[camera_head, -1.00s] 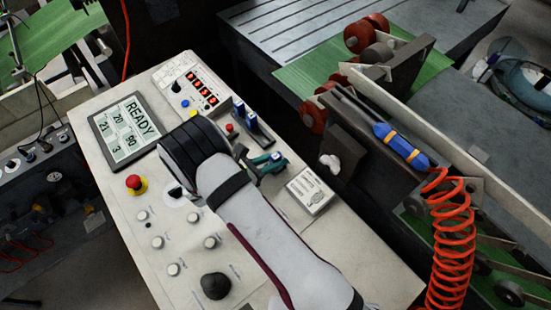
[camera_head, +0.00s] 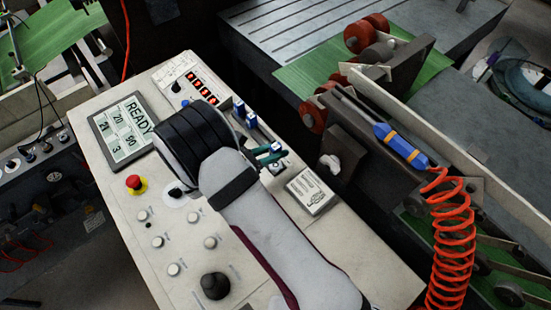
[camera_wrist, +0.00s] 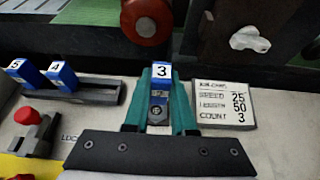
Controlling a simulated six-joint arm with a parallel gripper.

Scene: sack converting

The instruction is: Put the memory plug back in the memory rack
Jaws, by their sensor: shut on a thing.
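My gripper (camera_head: 272,156) has teal fingers, shut on a blue memory plug with a white label 3 (camera_wrist: 160,71). In the wrist view the plug stands between the two fingers (camera_wrist: 160,105), label towards me. I cannot tell how far its lower end is above the panel. The memory rack (camera_wrist: 98,91) is a dark bar to the left of my gripper. Two blue plugs stand in it, one marked 4 (camera_wrist: 62,75) and another further left (camera_wrist: 22,72). Its right part is bare. In the head view two rack plugs (camera_head: 251,120) show just beyond my gripper; my arm hides part of the rack.
A card with printed values (camera_wrist: 223,108) lies right of my gripper and shows in the head view too (camera_head: 311,190). A red-topped switch (camera_wrist: 27,117) is at left. The screen (camera_head: 124,128) reads READY. A red stop button (camera_head: 135,183) and several knobs cover the panel.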

